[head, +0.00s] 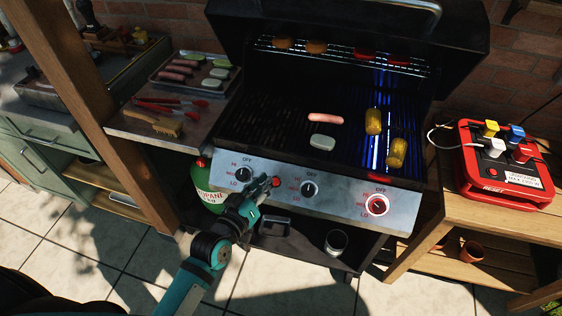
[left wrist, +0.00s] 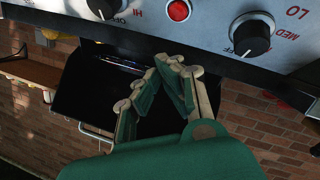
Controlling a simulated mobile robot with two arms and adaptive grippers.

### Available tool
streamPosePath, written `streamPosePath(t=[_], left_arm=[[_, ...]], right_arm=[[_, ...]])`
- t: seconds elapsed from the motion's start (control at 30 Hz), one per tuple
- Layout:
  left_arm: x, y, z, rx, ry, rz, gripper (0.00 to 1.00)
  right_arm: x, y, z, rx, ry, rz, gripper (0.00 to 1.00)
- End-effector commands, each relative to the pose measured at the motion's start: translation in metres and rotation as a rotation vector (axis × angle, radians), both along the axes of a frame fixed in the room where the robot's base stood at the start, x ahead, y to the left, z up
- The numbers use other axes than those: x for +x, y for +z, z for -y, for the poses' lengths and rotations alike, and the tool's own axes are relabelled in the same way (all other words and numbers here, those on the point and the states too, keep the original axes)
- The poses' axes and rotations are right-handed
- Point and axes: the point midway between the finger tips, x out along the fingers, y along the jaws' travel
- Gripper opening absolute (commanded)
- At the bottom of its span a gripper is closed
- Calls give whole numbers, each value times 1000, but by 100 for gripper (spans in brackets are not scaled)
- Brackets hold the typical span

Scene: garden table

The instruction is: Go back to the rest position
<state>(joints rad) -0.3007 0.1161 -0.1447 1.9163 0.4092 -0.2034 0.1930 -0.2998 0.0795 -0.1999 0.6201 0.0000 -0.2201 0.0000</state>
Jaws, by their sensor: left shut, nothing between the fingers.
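My left gripper (head: 265,185) is shut and empty in front of the grill's control panel, near the red button (head: 276,181) between the left and middle knobs. The left wrist view shows its fingers (left wrist: 178,62) closed together below the panel, with the red button (left wrist: 179,11) beyond them. I cannot tell from the head view whether the fingertips touch the panel. My right gripper is not in view.
The open grill (head: 265,105) holds a sausage (head: 325,118), a pale patty (head: 322,142) and corn (head: 373,121). A side shelf with tongs (head: 172,105) and a brush (head: 153,123) is left. A red switch box (head: 505,165) stands right. A propane tank (head: 209,186) is below.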

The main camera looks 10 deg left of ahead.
Motion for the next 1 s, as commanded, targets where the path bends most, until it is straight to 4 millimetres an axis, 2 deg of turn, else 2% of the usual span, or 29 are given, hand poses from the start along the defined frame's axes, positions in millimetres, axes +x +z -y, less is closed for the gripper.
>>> streamPosePath(t=[0.17,0.27,0.37,0.47,0.53,0.6,0.67,0.7,0.77,0.8,0.87,0.9,1.0], left_arm=[[0,0,0,0,0,0,0],[-1,-13,-1,13,0,-23,0],[-7,-52,-3,55,-1,-91,0],[-22,-116,-7,126,-8,-206,0],[-41,-167,-11,188,-20,-300,0],[-65,-215,-16,247,-38,-394,0],[-89,-254,-20,299,-57,-474,0],[-107,-279,-24,331,-73,-527,0],[-137,-314,-29,380,-98,-608,0],[-158,-336,-32,414,-118,-661,0],[-193,-366,-38,461,-150,-741,0],[-217,-385,-43,490,-172,-794,0],[-279,-422,-53,562,-235,-918,0]], right_arm=[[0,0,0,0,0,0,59],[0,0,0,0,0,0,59],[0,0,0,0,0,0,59],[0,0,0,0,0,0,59],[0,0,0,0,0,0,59],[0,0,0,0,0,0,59],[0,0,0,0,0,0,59],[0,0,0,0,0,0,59],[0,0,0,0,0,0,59],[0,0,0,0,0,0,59],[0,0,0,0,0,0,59],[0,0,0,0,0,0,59],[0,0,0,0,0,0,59]])
